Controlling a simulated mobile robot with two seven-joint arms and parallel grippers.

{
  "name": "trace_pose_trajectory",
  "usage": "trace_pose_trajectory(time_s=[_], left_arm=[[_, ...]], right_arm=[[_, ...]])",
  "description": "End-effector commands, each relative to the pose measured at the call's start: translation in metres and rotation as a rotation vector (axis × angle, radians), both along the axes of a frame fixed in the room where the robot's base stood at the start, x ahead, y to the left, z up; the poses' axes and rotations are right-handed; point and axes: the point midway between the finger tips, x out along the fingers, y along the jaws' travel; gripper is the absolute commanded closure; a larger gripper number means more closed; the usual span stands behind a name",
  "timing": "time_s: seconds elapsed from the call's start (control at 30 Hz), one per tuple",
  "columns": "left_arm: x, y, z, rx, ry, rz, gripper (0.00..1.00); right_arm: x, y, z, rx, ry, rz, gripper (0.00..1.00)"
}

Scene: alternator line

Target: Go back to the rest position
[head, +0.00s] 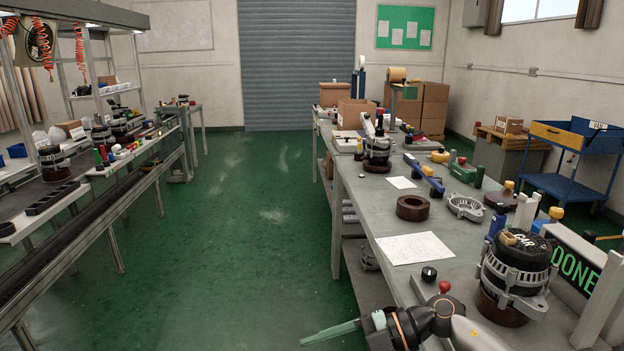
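One of my arms, apparently the right, shows at the bottom edge of the head view. Its dark wrist and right gripper (345,330) point left over the green floor, beside the near edge of the right workbench (350,205). A long thin green piece sticks out at its end. I cannot tell whether it is a finger or a held thing, nor whether the gripper is open or shut. My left gripper is not in view. An alternator (517,265) sits on a brown round base on the workbench, right of the arm.
A small box with a red button (445,288) stands close to the arm, and a green DONE sign (574,270) is at the right. A brown ring (413,208) and white paper (414,248) lie on the bench. The line (110,180) is left. The floor between is clear.

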Motion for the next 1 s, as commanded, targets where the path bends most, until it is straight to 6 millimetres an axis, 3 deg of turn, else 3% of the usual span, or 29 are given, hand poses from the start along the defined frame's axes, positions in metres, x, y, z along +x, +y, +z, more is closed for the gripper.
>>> trace_pose_trajectory(time_s=[0.1,0.2,0.33,0.43,0.57,0.67,0.8,0.9,1.0], left_arm=[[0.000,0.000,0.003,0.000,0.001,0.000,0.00],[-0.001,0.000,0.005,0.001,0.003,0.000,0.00],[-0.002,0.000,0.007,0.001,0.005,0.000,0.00],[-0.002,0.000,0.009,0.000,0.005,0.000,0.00],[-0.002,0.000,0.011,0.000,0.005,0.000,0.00],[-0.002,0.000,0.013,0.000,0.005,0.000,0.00],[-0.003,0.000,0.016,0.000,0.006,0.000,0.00],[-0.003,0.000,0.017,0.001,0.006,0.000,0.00],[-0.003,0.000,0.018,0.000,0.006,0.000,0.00]], right_arm=[[-0.013,0.027,0.009,0.263,0.036,-0.105,0.37],[-0.013,0.033,0.015,0.447,0.074,-0.249,0.37],[-0.007,0.021,0.010,0.619,0.148,-0.490,0.37],[-0.002,0.000,-0.008,0.695,0.226,-0.706,0.37],[-0.006,-0.037,-0.051,0.715,0.351,-1.001,0.37],[-0.023,-0.068,-0.096,0.668,0.467,-1.223,0.37],[-0.071,-0.109,-0.164,0.526,0.652,-1.496,0.37],[-0.115,-0.129,-0.205,0.399,0.782,-1.635,0.37],[-0.154,-0.142,-0.232,0.292,0.883,-1.718,0.37]])
